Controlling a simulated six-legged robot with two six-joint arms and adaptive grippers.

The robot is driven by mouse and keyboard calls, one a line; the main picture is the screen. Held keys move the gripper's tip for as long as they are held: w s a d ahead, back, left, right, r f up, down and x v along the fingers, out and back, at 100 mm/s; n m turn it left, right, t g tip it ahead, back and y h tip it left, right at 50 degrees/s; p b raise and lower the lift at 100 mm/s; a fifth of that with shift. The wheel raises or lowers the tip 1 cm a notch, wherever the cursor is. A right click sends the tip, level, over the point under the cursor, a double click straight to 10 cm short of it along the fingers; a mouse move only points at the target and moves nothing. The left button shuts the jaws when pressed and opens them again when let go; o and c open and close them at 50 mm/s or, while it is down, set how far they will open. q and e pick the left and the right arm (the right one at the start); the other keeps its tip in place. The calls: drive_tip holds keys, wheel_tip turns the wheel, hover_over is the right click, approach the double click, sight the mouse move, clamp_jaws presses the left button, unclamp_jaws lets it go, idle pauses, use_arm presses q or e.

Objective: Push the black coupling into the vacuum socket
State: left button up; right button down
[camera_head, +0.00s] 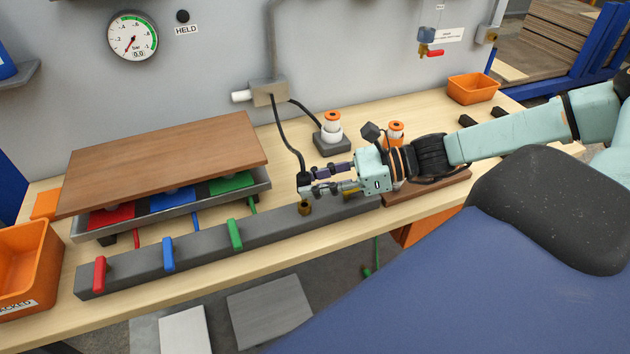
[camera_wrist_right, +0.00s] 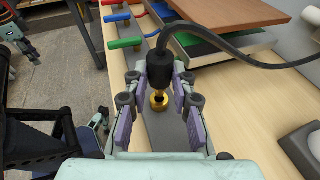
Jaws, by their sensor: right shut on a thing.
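The black coupling (camera_head: 304,181) hangs on a black hose from the grey wall box. My right gripper (camera_head: 312,183) is shut on it, with a finger on each side in the right wrist view (camera_wrist_right: 160,88). A brass tip shows under the coupling (camera_wrist_right: 158,66). The brass vacuum socket (camera_head: 305,208) stands on the grey bar, just below the coupling; it also shows in the right wrist view (camera_wrist_right: 158,103). I cannot tell whether tip and socket touch. A teal and black part at the upper left of that view may be my left gripper; its jaws are unclear.
A brown board (camera_head: 165,160) lies over a grey tray with red, blue and green pads. Red, blue and green levers stand along the grey bar (camera_head: 200,245). The gauge (camera_head: 132,36) reads 0.0; the HELD lamp (camera_head: 183,16) is dark. An orange-topped device (camera_head: 332,130) stands behind.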

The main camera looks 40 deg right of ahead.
drive_tip(key=shift+f, duration=0.25)
drive_tip(key=shift+w+f+b, duration=0.1)
drive_tip(key=shift+f+b, duration=0.1)
drive_tip(key=shift+b, duration=0.1)
drive_tip(key=shift+f+b, duration=0.25)
drive_tip(key=shift+b, duration=0.05)
drive_tip(key=shift+f+b, duration=0.75)
drive_tip(key=shift+f, duration=0.05)
drive_tip(key=c, duration=1)
unclamp_jaws()
drive_tip(key=shift+c, duration=0.2)
drive_tip(key=shift+r, duration=0.15)
